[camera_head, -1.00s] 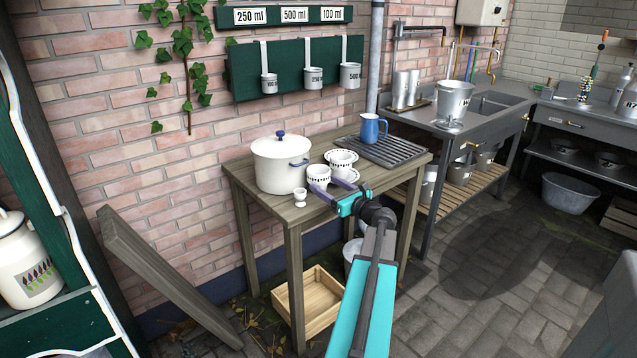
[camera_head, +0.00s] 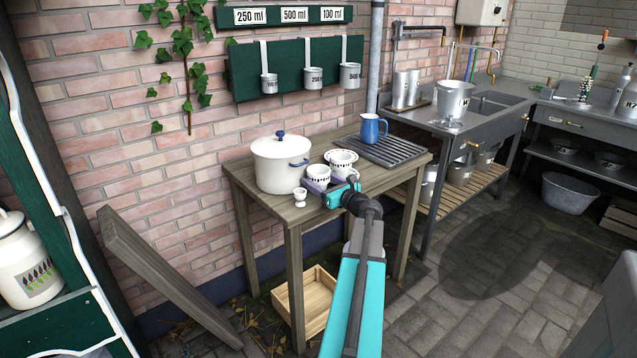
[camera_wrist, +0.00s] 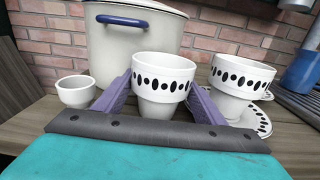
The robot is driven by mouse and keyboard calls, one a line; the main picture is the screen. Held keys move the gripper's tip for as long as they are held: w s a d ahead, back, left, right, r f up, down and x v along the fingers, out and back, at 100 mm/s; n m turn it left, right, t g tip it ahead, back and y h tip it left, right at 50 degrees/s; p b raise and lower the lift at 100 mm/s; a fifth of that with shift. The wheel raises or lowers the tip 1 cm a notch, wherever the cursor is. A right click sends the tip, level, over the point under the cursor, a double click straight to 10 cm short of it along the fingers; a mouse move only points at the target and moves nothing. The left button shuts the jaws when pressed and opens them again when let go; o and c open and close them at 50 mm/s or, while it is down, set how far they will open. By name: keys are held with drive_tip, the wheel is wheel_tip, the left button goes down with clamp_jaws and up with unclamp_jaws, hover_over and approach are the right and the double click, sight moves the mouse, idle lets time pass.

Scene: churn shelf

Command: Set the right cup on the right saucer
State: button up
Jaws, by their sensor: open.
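Two white cups with black oval spots stand on the wooden table. The left cup (camera_head: 318,172) is between the spread purple fingers of my gripper (camera_wrist: 161,98); in the wrist view this cup (camera_wrist: 162,70) stands upright, with a gap at the left finger. The right cup (camera_head: 342,158) stands upright to the right, outside the fingers, also in the wrist view (camera_wrist: 241,75). A spotted saucer (camera_wrist: 259,122) shows at the right, partly hidden behind the right cup. Another saucer (camera_wrist: 263,96) shows partly behind it. I cannot tell whether the right cup touches a saucer.
A white lidded pot (camera_head: 281,163) stands behind left. A small white egg cup (camera_head: 300,197) is close at the left of my gripper. A blue jug (camera_head: 372,128) stands on a dark slatted rack (camera_head: 392,152) at right. The table's front left corner (camera_head: 262,197) is bare.

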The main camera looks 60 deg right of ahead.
idle(0.5)
drive_tip(key=c, duration=0.8)
drive_tip(key=shift+c, duration=0.2)
drive_tip(key=shift+r, duration=0.2)
drive_tip(key=shift+r, duration=0.6)
drive_tip(key=v, duration=1.8)
